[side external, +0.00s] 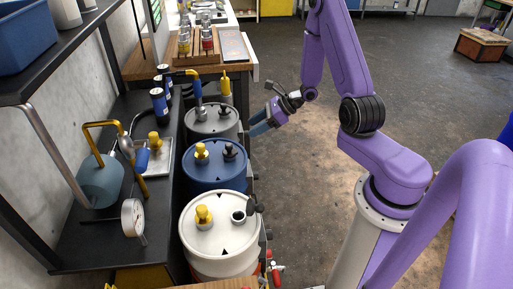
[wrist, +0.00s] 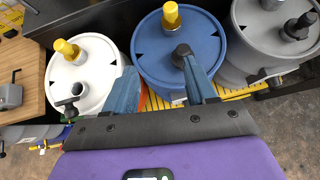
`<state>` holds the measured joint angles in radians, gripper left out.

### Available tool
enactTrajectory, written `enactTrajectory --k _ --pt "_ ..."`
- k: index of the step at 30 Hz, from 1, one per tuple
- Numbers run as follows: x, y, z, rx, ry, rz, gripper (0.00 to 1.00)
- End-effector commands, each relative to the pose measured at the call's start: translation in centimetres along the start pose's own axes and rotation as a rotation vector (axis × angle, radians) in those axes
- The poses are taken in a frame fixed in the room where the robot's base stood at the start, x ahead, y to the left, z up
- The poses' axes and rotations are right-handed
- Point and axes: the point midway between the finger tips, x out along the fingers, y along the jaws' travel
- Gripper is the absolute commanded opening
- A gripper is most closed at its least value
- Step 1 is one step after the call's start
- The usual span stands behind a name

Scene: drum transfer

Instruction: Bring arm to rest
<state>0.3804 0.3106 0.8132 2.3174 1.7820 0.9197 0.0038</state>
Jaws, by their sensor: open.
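My gripper (side external: 262,124) hangs in the air beside the drums, on their right in the side view, with my purple arm reaching over from the right. In the wrist view its two blue fingers (wrist: 162,85) are spread apart with nothing between them. The white drum (side external: 222,252) stands nearest in the side view, its small opening showing beside a yellow fitting. The blue drum (side external: 213,173) stands in the middle with a yellow and a black fitting. The grey drum (side external: 212,122) stands farthest. In the wrist view the fingertips overlap the blue drum (wrist: 205,52); contact is not visible.
A dark shelf bench (side external: 105,245) with a gauge (side external: 133,217), a pipe and a grey-blue cylinder (side external: 100,181) stands left of the drums. A wooden table (side external: 150,62) with bottles is behind. Open floor (side external: 300,190) lies between the drums and my base.

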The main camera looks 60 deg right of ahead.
Motion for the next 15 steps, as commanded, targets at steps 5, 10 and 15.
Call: enactTrajectory --k 5,10,15 --pt "0.9 5.3 4.6 -0.297 -0.022 0.23 0.56" --pt "0.5 10.9 7.5 -0.583 -0.043 0.449 0.56" --pt "-0.9 16.5 8.9 -0.871 -0.066 0.663 0.56"
